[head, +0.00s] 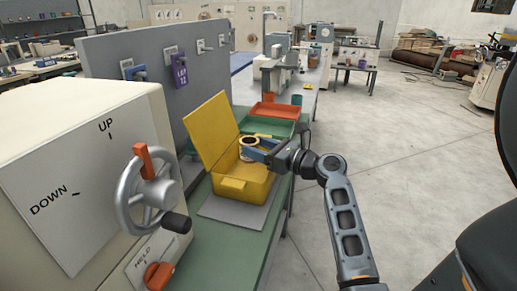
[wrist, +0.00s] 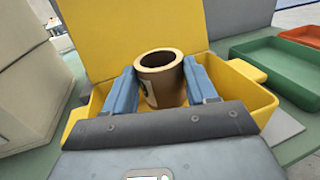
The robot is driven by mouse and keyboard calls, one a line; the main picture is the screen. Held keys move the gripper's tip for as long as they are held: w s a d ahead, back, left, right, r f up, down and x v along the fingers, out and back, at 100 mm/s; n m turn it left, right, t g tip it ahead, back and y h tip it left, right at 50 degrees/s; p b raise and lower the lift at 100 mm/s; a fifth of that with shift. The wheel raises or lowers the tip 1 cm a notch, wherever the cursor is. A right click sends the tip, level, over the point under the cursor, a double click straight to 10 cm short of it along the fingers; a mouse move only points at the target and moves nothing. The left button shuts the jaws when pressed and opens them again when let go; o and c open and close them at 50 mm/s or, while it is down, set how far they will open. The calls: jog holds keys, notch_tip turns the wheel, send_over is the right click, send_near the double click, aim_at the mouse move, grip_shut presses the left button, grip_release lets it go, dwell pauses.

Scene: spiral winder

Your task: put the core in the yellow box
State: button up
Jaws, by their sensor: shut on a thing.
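The yellow box (head: 245,187) stands on a grey mat on the green bench, with its lid (head: 211,128) raised at the left. My gripper (head: 252,148) reaches in from the right, over the box opening. Its blue fingers are shut on the core (head: 248,141), a short brown hollow cylinder. In the wrist view the core (wrist: 162,80) is upright between the two fingers (wrist: 160,85), in front of the raised lid and above the box (wrist: 262,97). Its lower part is hidden by my gripper, so I cannot tell whether it touches the box floor.
A green tray (head: 268,127) and an orange tray (head: 274,111) lie behind the box. A cream machine with a handwheel (head: 150,192) stands at the near left. A grey panel (head: 160,75) rises behind the lid. The floor at right is clear.

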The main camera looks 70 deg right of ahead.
jog(key=shift+f, duration=0.65)
jog(key=o, duration=1)
jog(key=shift+f, duration=0.1)
jog(key=shift+o, duration=0.2)
jog(key=shift+s+r, duration=0.2)
jog(key=shift+r, duration=0.45)
jog(key=s+a, duration=0.2)
jog(key=s, duration=0.9)
jog(key=shift+s+a+b, duration=0.15)
jog(key=shift+s+b, duration=0.05)
jog(key=shift+b, duration=0.2)
jog(key=shift+r, duration=0.1)
